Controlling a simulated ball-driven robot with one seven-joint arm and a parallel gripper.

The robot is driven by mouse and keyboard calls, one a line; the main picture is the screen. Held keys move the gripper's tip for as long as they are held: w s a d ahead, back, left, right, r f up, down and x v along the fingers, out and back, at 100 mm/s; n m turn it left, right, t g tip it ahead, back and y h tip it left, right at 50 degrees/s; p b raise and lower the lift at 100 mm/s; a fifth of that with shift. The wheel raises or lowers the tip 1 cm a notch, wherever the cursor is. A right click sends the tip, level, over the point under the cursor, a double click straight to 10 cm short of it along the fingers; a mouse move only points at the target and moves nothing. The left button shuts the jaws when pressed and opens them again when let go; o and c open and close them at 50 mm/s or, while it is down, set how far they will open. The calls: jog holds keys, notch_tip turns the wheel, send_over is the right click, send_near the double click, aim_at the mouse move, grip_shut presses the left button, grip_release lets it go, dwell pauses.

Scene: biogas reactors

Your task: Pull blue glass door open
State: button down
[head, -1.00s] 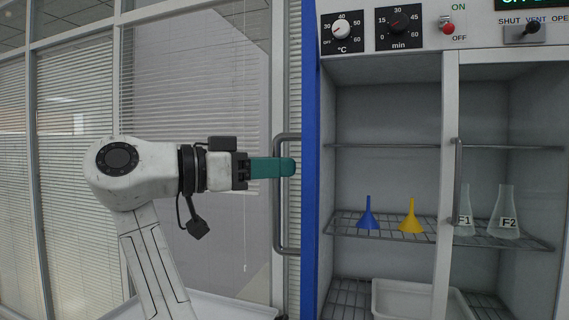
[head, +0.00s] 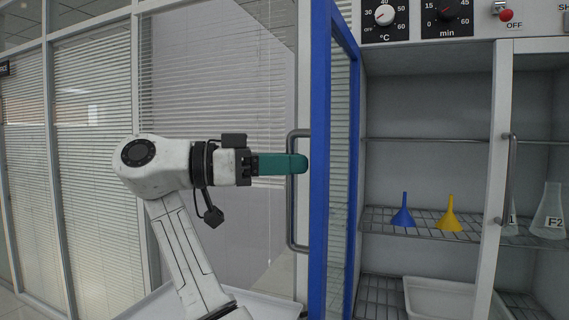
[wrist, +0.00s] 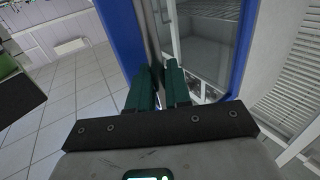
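The glass door with the blue frame (head: 319,160) stands swung out from the left side of the cabinet, seen at a steep angle. Its long grey handle (head: 292,225) is upright on the face towards my arm. My gripper (head: 300,164), with teal fingers, is at the middle of the handle. In the wrist view the teal fingers (wrist: 161,85) lie on either side of the grey handle bar (wrist: 152,35), close to the blue frame (wrist: 122,30). They look closed around it, though the contact itself is partly hidden.
The cabinet has a second door with a grey handle (head: 508,180) on the right. A blue funnel (head: 403,212), a yellow funnel (head: 450,215) and labelled flasks (head: 548,213) stand on the wire shelf. A white tray (head: 435,290) sits below. Blinds and windows (head: 95,130) are behind my arm.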

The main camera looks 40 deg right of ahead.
jog(key=c, duration=1.2)
grip_release()
jog(key=shift+s+d, duration=0.1)
jog(key=shift+d, duration=0.4)
jog(key=shift+a, duration=0.2)
jog(key=shift+b+v, duration=1.25)
jog(key=shift+v, duration=4.15)
jog(key=shift+r, duration=0.1)
